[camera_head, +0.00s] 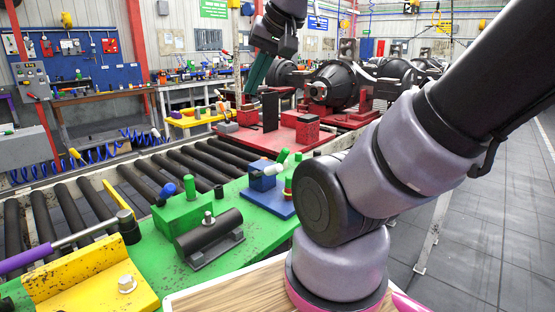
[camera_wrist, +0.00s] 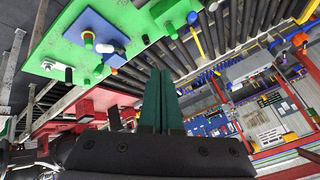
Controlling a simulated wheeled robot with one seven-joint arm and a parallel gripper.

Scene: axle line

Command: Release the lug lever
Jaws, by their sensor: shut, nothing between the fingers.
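No lever is marked as the lug lever, so I cannot tell for certain which one it is. Another lever with a purple handle (camera_head: 22,260) and a grey rod lies at the left near a yellow bracket (camera_head: 80,272). My gripper (camera_head: 251,88) points down with its teal fingers, above and behind these fixtures and apart from both levers. In the wrist view its fingers (camera_wrist: 161,75) are together and empty.
A green pallet (camera_head: 185,268) carries the fixtures, including a green block with a blue knob (camera_head: 189,187) and a black cylinder (camera_head: 208,236). A black roller conveyor (camera_head: 75,212) runs alongside. Red fixtures (camera_head: 307,128) and a black axle housing (camera_head: 336,84) stand farther back. The right floor is clear.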

